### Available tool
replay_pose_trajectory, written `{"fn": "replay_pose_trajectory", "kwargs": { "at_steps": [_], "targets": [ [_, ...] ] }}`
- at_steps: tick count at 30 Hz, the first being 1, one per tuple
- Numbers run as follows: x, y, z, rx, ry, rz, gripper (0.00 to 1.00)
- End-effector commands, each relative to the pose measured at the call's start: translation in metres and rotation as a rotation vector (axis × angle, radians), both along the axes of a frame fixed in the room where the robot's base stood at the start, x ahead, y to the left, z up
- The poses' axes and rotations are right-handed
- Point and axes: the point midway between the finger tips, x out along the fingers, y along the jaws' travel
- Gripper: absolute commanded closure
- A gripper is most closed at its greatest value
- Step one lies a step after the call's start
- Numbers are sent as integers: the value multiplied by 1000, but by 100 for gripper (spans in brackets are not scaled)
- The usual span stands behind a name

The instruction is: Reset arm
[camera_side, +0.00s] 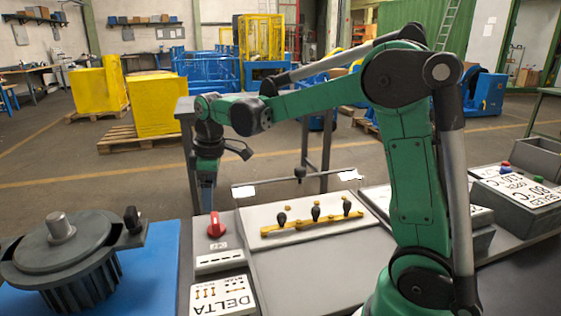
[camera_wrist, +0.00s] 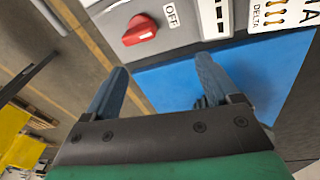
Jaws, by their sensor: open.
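My gripper (camera_side: 207,198) hangs pointing down at the far left edge of the control panel, beside the red rotary knob (camera_side: 216,225). In the wrist view my gripper (camera_wrist: 165,80) shows two blue fingers set well apart with nothing between them. The red knob also shows in the wrist view (camera_wrist: 139,30), above and between the fingertips, next to an OFF label (camera_wrist: 171,14). The fingers look apart from the knob. My green arm is bent, with its elbow high at the right of the side view.
A dark motor-like part (camera_side: 65,255) with a round shaft lies on a blue mat (camera_side: 155,270) at left. The panel carries a yellow bar (camera_side: 310,222) with several black knobs and a DELTA card (camera_side: 222,297). Grey boxes with cards (camera_side: 515,190) stand at right.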

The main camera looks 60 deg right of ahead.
Motion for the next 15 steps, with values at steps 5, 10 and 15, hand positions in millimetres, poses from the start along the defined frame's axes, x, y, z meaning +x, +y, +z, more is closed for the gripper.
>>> {"fn": "replay_pose_trajectory", "kwargs": {
  "at_steps": [5, 10, 15],
  "targets": [
    [-40, 28, 21, 35, -154, -177, 18],
    [-78, 48, 23, 109, -296, -344, 18],
    [-104, 61, 14, 194, -401, -470, 18]
  ]
}}
